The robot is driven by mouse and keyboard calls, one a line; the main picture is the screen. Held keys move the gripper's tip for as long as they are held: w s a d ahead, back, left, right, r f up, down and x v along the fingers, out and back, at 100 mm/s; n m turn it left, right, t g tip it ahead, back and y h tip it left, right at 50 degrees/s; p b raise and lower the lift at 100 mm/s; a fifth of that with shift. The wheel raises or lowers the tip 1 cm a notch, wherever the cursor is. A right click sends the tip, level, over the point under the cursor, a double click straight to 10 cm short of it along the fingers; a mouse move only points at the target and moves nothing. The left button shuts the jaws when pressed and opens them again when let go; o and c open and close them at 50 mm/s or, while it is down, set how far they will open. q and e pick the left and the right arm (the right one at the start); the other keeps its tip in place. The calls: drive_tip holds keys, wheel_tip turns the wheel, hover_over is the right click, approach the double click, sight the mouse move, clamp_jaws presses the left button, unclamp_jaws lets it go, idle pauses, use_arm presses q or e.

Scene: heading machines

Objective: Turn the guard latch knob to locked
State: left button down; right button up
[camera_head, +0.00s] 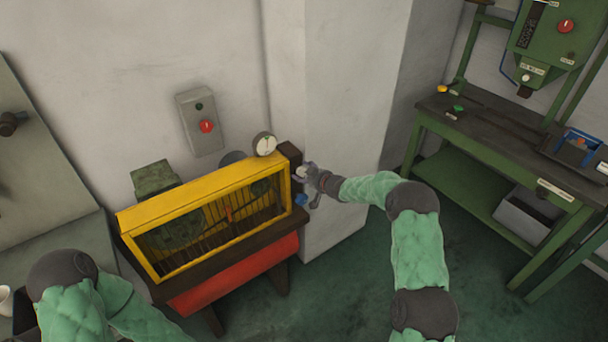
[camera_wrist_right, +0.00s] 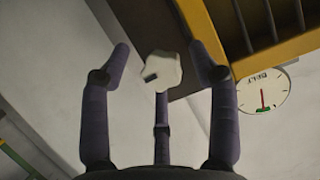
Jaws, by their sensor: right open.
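The guard latch knob (camera_wrist_right: 161,71) is a pale, lobed knob with a small dark mark toward its lower left. It sits on the dark end post of the yellow-framed guard (camera_head: 205,219). My right gripper (camera_head: 308,174) is at the right end of this machine. In the wrist view its open fingers (camera_wrist_right: 161,62) stand around the knob, one to each side and one below, with gaps at the sides. I cannot tell whether the lower finger touches it. In the head view the gripper partly covers the knob. My left arm shows at lower left; its gripper is outside the picture.
A round gauge (camera_head: 264,144) stands on the guard's top corner. A blue knob (camera_head: 301,200) is just below my right gripper. A grey box with a red knob (camera_head: 206,126) is on the wall. A pale pillar (camera_head: 345,100) stands close behind. A green workbench (camera_head: 480,135) is at right.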

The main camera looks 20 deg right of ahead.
drive_tip(key=shift+w+a+f, duration=0.15)
drive_tip(key=shift+w, duration=0.15)
